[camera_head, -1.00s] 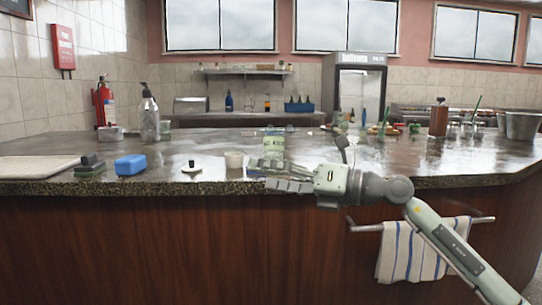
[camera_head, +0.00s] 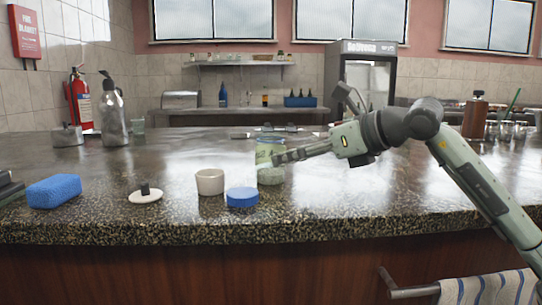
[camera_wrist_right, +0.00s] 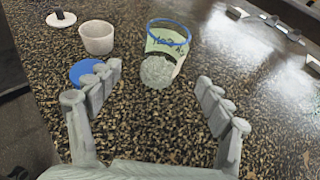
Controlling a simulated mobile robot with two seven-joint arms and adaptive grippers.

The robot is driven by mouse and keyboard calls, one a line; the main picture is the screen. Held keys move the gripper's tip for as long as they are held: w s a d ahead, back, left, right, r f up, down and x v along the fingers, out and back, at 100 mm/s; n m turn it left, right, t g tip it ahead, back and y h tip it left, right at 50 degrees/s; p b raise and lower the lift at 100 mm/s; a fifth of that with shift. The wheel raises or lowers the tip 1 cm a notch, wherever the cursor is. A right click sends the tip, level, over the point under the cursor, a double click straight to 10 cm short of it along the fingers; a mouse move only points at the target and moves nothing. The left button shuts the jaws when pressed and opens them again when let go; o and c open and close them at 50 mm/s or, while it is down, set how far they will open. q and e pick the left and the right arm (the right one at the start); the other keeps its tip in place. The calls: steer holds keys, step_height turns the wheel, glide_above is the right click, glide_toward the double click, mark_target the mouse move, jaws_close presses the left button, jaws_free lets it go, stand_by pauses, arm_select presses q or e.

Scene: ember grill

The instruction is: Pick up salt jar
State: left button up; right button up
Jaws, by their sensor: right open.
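The salt jar is a clear glass jar with a pale label and a blue rim. It stands on the dark speckled counter, partly behind my right fingers in the head view (camera_head: 270,153). In the right wrist view the jar (camera_wrist_right: 167,42) is just ahead of the fingertips, with pale grainy contents low in it. My right gripper (camera_head: 280,158) is open and empty, its fingers spread to either side of the jar's near side in the wrist view (camera_wrist_right: 155,78).
A white cup (camera_head: 210,182) and a white disc with a dark knob (camera_head: 146,194) stand left of the lid. A blue sponge (camera_head: 54,191) lies farther left. A steel bottle (camera_head: 113,117) stands behind. The counter's front edge is close; the right side is mostly clear.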

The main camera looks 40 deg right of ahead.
mark_target(270, 159)
steer(key=shift+w+d, duration=0.15)
steer(key=shift+w, duration=0.15)
steer(key=shift+p+x, duration=0.35)
steer(key=shift+x, duration=0.75)
steer(key=shift+w+a, duration=0.2)
steer(key=shift+w, duration=0.15)
steer(key=p+x, duration=0.1)
steer(key=x, duration=0.2)
steer(key=shift+w+p, duration=0.3)
steer(key=shift+p, duration=0.05)
steer(key=shift+w+a+f, duration=0.1)
steer(key=shift+w+f, duration=0.2)
steer(key=shift+w, duration=0.1)
arm_select(q)
steer(key=d+x, duration=0.1)
steer(key=x, duration=0.5)
steer(key=shift+d, duration=0.2)
steer(key=shift+f, duration=0.1)
arm_select(e)
steer(key=shift+c, duration=0.6)
steer(key=c, duration=1.2)
steer(key=shift+r, duration=0.1)
steer(key=shift+c, duration=0.6)
